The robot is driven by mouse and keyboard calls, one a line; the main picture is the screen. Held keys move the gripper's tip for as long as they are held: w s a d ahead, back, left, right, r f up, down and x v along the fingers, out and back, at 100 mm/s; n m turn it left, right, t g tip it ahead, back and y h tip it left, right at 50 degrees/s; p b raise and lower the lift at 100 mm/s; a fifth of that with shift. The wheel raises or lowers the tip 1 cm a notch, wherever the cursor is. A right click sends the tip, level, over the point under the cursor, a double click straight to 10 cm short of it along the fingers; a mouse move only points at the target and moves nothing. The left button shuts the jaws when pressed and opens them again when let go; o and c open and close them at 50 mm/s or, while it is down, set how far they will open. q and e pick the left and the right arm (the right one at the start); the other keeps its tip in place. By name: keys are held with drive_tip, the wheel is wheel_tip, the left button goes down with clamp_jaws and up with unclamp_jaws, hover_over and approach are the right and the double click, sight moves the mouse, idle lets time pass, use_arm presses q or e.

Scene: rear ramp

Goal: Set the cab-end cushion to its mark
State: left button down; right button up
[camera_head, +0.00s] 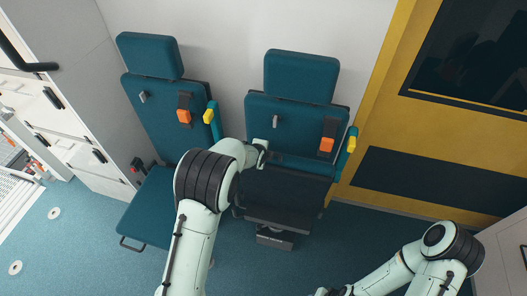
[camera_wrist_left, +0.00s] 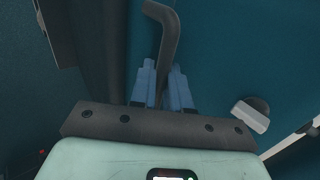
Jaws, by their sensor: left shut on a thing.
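Two teal folding seats stand side by side against the wall. The right seat's cushion (camera_head: 285,190) shows a dark face towards me, with a teal strip along its upper edge; it looks tilted up. My left gripper (camera_head: 266,154) is at the upper left of this cushion. In the left wrist view, my left gripper (camera_wrist_left: 162,85) is shut on a dark bent bar handle (camera_wrist_left: 168,35) in front of a teal surface. The left seat's cushion (camera_head: 150,212) lies down flat, partly behind my left arm. My right gripper (camera_head: 322,292) is cut off at the bottom edge. No mark is clearly visible.
Both backrests carry orange buckles (camera_head: 326,145) and yellow-tipped armrests (camera_head: 351,137). A yellow wall panel (camera_head: 420,120) stands at the right. White cabinets (camera_head: 70,100) with black handles stand at the left. Blue floor (camera_head: 90,235) is open at the lower left.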

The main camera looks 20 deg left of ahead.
use_arm(q)
drive_tip(key=shift+s+d+f, duration=0.1)
drive_tip(key=shift+s+f, duration=0.35)
drive_tip(key=shift+f, duration=0.15)
drive_tip(key=c, duration=1.3)
unclamp_jaws()
drive_tip(key=shift+o, duration=0.4)
drive_tip(key=shift+w, duration=0.1)
drive_tip(key=shift+r, duration=0.1)
drive_tip(key=shift+r, duration=0.25)
drive_tip(key=v, duration=1.3)
drive_tip(key=shift+w+r, duration=0.1)
drive_tip(key=shift+w, duration=0.05)
drive_tip(key=shift+c, duration=0.3)
